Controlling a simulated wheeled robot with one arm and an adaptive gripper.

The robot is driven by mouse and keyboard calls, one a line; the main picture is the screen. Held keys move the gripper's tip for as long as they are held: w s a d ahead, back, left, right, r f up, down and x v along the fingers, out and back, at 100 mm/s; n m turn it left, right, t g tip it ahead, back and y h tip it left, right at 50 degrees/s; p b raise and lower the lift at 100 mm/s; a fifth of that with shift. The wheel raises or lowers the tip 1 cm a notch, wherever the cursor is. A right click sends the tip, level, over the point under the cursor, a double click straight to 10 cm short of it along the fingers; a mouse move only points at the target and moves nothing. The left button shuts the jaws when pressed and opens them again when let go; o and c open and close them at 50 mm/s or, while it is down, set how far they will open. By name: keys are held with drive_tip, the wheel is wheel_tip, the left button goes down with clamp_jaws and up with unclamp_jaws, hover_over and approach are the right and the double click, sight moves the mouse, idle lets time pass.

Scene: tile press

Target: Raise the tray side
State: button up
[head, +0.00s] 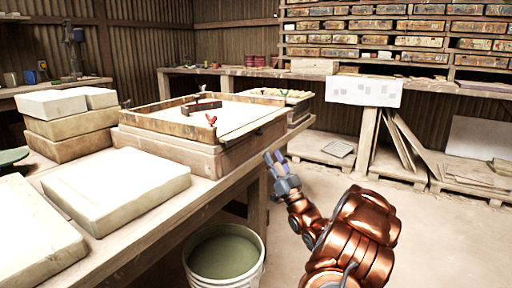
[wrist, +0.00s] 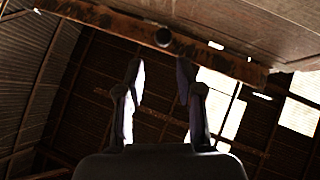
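A shallow tray (head: 187,131) with brown, worn sides and a pale surface sits on a wooden box on the workbench in the head view.
White slabs (head: 118,188) and stacked blocks (head: 72,133) crowd the bench left of the tray. A bucket of greenish liquid (head: 225,257) stands on the floor below the bench. Leaning boards (head: 404,147) and pallets are at the back right.

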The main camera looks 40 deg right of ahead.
drive_tip(key=b+x, duration=0.2)
drive_tip(key=x, duration=0.6)
drive_tip(key=shift+w+a, duration=0.15)
drive_tip(key=shift+a, duration=0.1)
drive_tip(key=shift+f, duration=0.1)
clamp_jaws()
